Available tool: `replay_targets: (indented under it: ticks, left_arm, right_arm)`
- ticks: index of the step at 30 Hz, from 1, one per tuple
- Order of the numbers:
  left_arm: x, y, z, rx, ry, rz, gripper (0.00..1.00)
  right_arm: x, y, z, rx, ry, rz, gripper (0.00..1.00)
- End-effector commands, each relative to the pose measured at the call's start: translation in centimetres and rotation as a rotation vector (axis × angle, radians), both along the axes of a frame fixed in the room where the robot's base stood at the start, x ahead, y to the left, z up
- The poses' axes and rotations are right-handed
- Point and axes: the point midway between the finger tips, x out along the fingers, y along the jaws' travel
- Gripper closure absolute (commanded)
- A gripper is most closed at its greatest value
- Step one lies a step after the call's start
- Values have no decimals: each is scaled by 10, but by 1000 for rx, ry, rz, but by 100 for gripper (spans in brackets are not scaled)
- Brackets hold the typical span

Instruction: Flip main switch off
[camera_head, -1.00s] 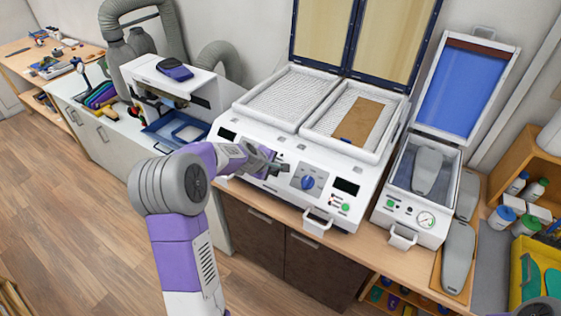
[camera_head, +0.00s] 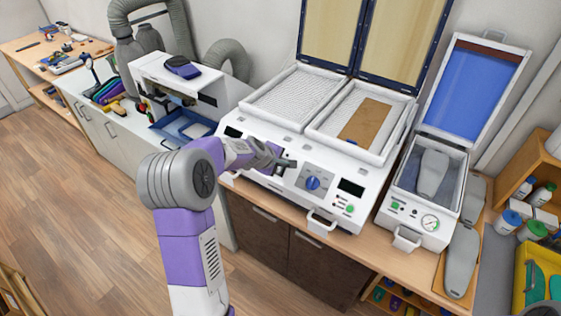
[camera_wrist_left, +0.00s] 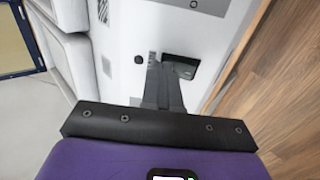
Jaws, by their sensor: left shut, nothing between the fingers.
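The white forming machine (camera_head: 262,190) stands on the bench. Its front has a blue rotary knob (camera_head: 313,183) on a grey panel, and a dark display at its right. My left gripper (camera_head: 285,163) is shut and empty over the control face, just left of the grey panel, and covers part of the face. In the left wrist view the closed fingers (camera_wrist_left: 163,88) reach toward a black rectangular part (camera_wrist_left: 180,67) on the white face. I cannot tell whether they touch it, or whether it is the main switch. My right gripper is out of view.
The machine's mesh trays (camera_head: 290,95) lie behind the controls, under a raised lid. A smaller press (camera_head: 420,200) with a blue lid stands at the right. Grey forms (camera_head: 461,260) lie beside it. A white station (camera_head: 175,85) with a hose stands at the left.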

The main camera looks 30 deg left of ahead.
Motion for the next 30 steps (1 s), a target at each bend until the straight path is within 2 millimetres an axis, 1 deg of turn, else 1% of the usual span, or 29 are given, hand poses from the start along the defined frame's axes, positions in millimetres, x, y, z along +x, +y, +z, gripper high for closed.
replay_targets:
  ticks: [2,5,11,14,18,21,25,30]
  left_arm:
    - [0,-1,1,0,0,-1,100]
    - [-3,-1,8,0,0,-3,100]
    - [-14,-6,42,0,-3,-10,100]
    - [-28,-5,61,2,-7,-11,100]
    - [-47,-5,87,1,-6,-10,100]
    - [-57,-6,100,0,-5,-11,100]
    - [-66,-5,111,0,-3,-11,100]
    - [-71,-5,116,0,-1,-10,100]
  right_arm:
    - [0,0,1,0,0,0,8]
    - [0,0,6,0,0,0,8]
    - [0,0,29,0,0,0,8]
    - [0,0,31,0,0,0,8]
    - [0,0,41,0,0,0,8]
    - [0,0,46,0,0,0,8]
    - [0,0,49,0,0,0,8]
    - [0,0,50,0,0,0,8]
